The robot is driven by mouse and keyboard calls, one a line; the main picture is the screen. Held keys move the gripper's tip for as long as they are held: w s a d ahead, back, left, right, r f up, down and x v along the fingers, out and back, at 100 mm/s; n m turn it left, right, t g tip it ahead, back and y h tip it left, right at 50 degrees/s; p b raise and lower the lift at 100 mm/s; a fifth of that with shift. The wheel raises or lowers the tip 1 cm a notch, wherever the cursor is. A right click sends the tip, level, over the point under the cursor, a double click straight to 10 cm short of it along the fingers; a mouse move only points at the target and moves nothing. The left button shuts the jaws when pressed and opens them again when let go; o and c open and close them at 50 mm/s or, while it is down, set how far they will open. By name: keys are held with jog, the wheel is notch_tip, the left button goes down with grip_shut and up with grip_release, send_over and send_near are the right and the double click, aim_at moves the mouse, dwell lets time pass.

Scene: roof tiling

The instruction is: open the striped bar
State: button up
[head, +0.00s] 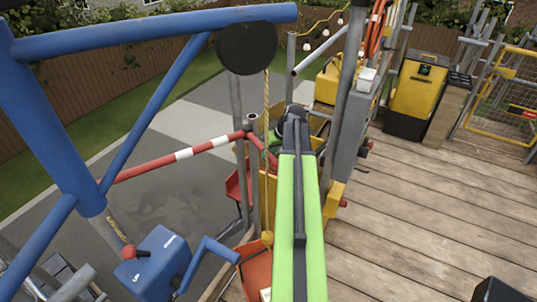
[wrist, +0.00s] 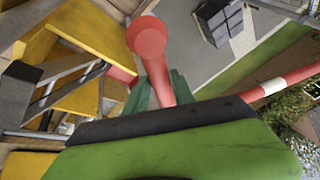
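The striped bar (head: 180,155) is red and white and runs slightly aslant between the blue frame and a grey post in the head view. It also shows at the right edge of the wrist view (wrist: 285,82). A short red handle (wrist: 155,60) with a round end stands in the middle of the wrist view, near the bar's post end. The dark green fingers of my gripper (wrist: 162,92) lie on both sides of this handle. Whether they press on it is not clear. In the head view my green arm hides most of the gripper.
A blue frame (head: 150,35) and a blue winch box (head: 155,265) stand at the left. A rope (head: 267,110) hangs beside the post. A yellow machine (head: 420,95) stands on the wooden deck (head: 410,215), which is mostly clear at the right.

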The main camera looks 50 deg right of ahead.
grip_shut()
dwell(1.1)
